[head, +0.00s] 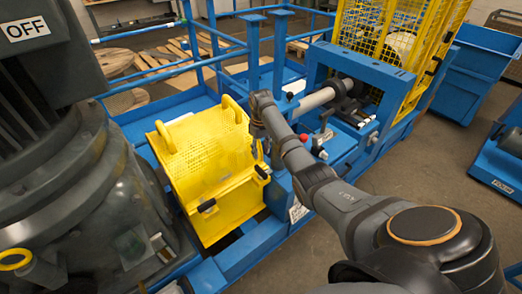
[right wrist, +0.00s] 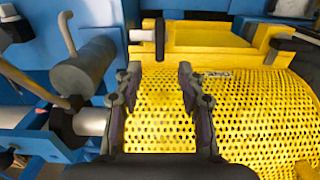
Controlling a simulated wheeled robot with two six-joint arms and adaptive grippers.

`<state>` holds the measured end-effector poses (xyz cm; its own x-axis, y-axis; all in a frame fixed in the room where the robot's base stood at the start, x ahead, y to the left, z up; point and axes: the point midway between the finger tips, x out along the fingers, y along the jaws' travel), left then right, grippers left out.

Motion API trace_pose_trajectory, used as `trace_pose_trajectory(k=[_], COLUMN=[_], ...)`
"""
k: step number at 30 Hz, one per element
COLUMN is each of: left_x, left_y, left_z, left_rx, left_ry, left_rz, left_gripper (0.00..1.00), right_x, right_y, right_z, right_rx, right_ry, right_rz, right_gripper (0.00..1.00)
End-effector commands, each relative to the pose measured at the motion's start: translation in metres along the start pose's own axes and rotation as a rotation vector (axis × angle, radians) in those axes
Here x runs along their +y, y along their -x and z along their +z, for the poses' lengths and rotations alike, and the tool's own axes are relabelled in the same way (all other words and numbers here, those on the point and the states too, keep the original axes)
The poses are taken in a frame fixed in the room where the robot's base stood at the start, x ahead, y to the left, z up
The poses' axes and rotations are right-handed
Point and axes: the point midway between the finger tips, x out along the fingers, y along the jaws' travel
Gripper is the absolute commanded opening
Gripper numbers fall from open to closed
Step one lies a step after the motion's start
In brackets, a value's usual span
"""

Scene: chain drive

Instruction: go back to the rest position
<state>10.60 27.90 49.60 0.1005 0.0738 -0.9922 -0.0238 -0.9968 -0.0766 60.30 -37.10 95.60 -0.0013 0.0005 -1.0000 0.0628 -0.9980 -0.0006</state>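My right arm comes in from the lower right in the head view. Its gripper (head: 257,150) hangs at the right edge of the yellow perforated guard (head: 207,165), partly hidden by my own wrist. In the right wrist view the two dark fingers of the right gripper (right wrist: 156,80) stand apart with nothing between them. The yellow perforated guard (right wrist: 245,115) shows behind and between the fingers; whether they touch it I cannot tell. The guard sits lowered on the blue frame (head: 240,255). My left gripper is not in view.
A big grey motor housing (head: 65,160) marked OFF fills the left. A shaft (head: 315,100) and blue frame stand right of my right wrist. A yellow mesh cage (head: 385,45) is behind. Blue bins stand at the far right, with open floor (head: 425,150) before them.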

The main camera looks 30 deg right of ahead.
Motion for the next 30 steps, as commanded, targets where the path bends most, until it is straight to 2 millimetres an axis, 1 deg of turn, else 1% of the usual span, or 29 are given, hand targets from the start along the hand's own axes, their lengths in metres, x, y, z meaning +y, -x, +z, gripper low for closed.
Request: trace_pose_trajectory(k=[12, 14, 16, 17, 18, 20, 21, 22, 24, 27, 30], left_x=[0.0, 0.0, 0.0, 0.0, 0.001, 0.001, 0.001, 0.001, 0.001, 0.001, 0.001], left_y=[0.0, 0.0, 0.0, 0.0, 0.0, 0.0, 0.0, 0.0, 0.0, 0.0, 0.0], left_z=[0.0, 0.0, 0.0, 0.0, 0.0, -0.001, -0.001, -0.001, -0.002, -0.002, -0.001], left_rx=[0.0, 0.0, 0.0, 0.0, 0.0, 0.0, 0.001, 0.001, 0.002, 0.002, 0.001], left_ry=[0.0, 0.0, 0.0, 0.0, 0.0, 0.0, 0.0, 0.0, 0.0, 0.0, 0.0], left_rz=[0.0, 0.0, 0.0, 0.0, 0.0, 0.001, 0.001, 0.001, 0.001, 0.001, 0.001], left_gripper=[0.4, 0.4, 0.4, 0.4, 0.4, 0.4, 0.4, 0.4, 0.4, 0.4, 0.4], right_x=[-0.001, -0.004, -0.014, -0.019, -0.029, -0.046, -0.057, -0.066, -0.084, -0.102, -0.116], right_y=[-0.002, -0.01, -0.028, -0.037, -0.05, -0.068, -0.077, -0.083, -0.088, -0.087, -0.081], right_z=[0.001, 0.006, 0.018, 0.025, 0.039, 0.064, 0.082, 0.097, 0.128, 0.163, 0.192], right_rx=[0.0, 0.002, 0.011, 0.02, 0.034, 0.06, 0.082, 0.098, 0.135, 0.177, 0.21], right_ry=[0.001, 0.007, 0.019, 0.026, 0.038, 0.054, 0.063, 0.068, 0.074, 0.074, 0.07], right_rz=[0.002, 0.011, 0.033, 0.045, 0.064, 0.086, 0.1, 0.105, 0.115, 0.118, 0.116], right_gripper=[0.4, 0.4, 0.4, 0.4, 0.4, 0.4, 0.4, 0.4, 0.4, 0.4, 0.4])
